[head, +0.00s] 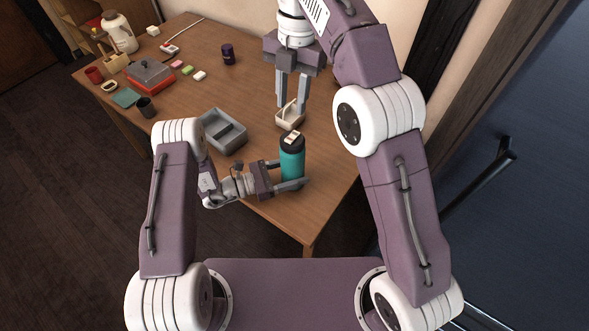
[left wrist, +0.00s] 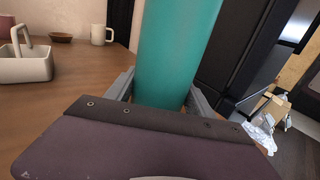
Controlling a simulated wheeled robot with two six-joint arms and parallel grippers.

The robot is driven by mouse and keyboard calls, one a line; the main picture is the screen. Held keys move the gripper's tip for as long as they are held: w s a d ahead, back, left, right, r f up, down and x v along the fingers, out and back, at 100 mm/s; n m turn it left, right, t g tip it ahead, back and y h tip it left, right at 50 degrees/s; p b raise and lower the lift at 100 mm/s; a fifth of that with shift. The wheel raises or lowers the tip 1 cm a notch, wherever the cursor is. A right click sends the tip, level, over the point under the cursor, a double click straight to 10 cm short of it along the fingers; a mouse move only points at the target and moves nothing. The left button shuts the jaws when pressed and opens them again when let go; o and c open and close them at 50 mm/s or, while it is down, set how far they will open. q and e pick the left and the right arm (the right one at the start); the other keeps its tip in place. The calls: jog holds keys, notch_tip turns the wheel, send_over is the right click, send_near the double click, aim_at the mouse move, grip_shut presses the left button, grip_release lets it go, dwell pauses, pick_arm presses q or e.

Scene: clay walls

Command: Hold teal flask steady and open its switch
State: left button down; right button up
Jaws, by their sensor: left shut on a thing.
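The teal flask (head: 292,163) stands upright near the table's front right corner. It has a dark lid with a cream switch (head: 293,137) on top; I cannot tell the switch's position. My left gripper (head: 291,185) is shut on the flask, low on its body, with a finger on each side. In the left wrist view the teal body (left wrist: 178,50) rises between the two fingers, and its top is out of view. My right gripper (head: 291,106) points down above and behind the flask, apart from it. Its fingers are spread, with nothing seen between them.
A grey divided tray (head: 224,131) lies left of the flask. A small cream container (head: 290,115) stands behind it, below my right gripper. A dark purple jar (head: 228,54) is farther back. A red box with a grey lid (head: 150,75) and several small items crowd the far left. The table's front edge is close.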

jog(key=shift+m, duration=0.3)
grip_shut()
notch_tip(320, 180, up, 5)
jog(key=s+d+m+t+y, duration=0.2)
jog(key=m, duration=1.6)
jog(key=shift+s+d+t, duration=0.15)
jog(key=shift+d+t, duration=0.15)
jog(key=shift+d, duration=0.05)
